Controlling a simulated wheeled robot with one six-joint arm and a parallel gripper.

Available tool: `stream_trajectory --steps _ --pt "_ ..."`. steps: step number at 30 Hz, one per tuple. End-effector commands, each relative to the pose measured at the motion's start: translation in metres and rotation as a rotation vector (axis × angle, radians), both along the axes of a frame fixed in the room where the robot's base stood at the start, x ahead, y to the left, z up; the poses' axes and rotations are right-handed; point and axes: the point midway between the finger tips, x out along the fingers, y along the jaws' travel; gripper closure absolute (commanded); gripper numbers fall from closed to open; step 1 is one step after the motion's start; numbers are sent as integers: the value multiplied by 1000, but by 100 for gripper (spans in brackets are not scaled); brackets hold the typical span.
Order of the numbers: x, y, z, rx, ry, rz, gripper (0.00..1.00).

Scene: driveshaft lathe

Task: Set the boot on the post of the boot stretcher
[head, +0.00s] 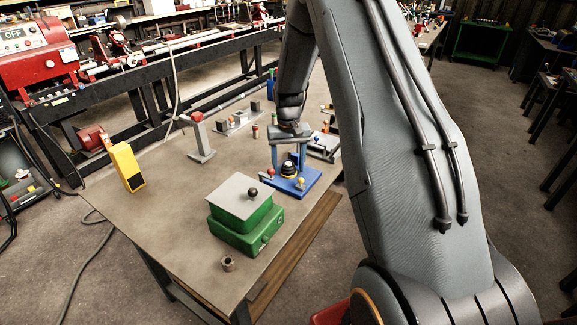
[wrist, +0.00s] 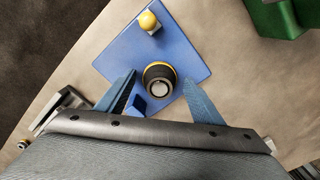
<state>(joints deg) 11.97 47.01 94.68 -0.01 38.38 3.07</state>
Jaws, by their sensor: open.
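The boot (head: 289,171) is a small black round piece with a yellow ring. It sits upright over the blue base of the boot stretcher (head: 298,190). In the wrist view the boot (wrist: 159,84) shows from above with a bright metal circle in its middle, and the blue base (wrist: 118,52) lies under it. The post is not clearly seen apart from the boot, so I cannot tell how far down the boot sits. My gripper (head: 288,162) points down above the base. In the wrist view its fingers (wrist: 159,76) are open, one on each side of the boot, with gaps visible.
A yellow knob (wrist: 149,22) stands on the base. A green box with a grey lid (head: 240,210) is close in front. A grey stand with a red knob (head: 201,140) and a yellow device (head: 127,167) stand left. The bench's left front is mostly clear.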

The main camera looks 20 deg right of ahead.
Motion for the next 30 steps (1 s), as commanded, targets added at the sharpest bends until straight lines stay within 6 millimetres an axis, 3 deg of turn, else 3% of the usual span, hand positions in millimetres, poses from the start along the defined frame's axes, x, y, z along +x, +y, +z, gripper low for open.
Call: stream_trajectory --steps 15,30 --pt "1 0 69 -1 -3 0 39" --pt "0 0 74 0 -1 0 39"
